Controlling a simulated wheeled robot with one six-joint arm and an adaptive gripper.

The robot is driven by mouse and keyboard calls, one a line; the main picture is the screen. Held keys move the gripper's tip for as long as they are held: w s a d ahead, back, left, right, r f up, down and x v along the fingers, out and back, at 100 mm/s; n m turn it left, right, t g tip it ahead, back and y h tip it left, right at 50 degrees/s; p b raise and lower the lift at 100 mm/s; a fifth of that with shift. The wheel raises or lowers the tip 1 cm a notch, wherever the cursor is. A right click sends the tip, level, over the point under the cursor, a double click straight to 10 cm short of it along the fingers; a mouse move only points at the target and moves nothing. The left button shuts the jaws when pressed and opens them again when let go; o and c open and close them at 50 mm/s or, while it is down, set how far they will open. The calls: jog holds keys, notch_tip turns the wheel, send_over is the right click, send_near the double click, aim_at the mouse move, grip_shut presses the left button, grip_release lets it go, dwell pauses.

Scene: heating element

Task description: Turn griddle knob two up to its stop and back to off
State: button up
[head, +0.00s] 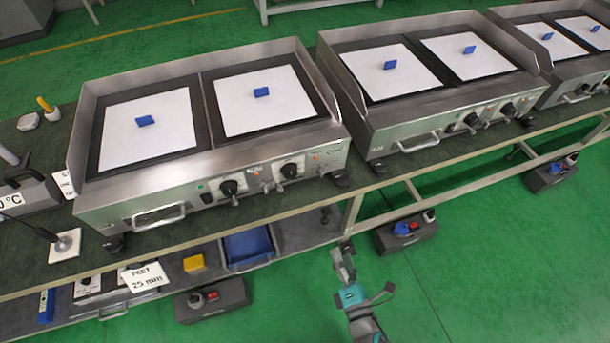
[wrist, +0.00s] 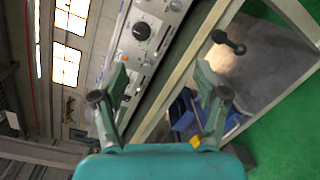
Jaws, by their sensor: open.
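The nearest griddle (head: 160,200) has two black knobs on its front panel, a left knob (head: 229,188) and a right knob (head: 289,171). No number is readable beside either knob. A dark round knob (wrist: 141,31) on a pale panel shows in the wrist view, above the left finger; I cannot tell which one it is. My gripper (head: 341,250) is low in front of the bench, below and to the right of the knobs. In the wrist view my gripper (wrist: 160,76) has its fingers wide apart, with nothing between them, and is apart from the knob.
A second griddle (head: 385,143) with its own knobs stands to the right. The bench edge (head: 300,210) runs between my gripper and the panel. A blue bin (head: 248,248) and a yellow block (head: 194,263) are on the lower shelf.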

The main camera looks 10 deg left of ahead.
aim_at(292, 175)
jog(key=w+a+n+y, duration=0.1)
jog(key=w+a+n, duration=0.3)
jog(key=w+a, duration=0.2)
jog(key=w+a+n+y, duration=0.1)
jog(key=w+a+n, duration=0.3)
jog(key=w+a, duration=0.2)
jog(key=w+a+r+n+g, duration=0.1)
jog(key=w+a+n, duration=0.3)
jog(key=w, duration=0.6)
jog(key=shift+a+y, duration=0.4)
jog(key=shift+a, duration=0.9)
jog(key=c, duration=1.2)
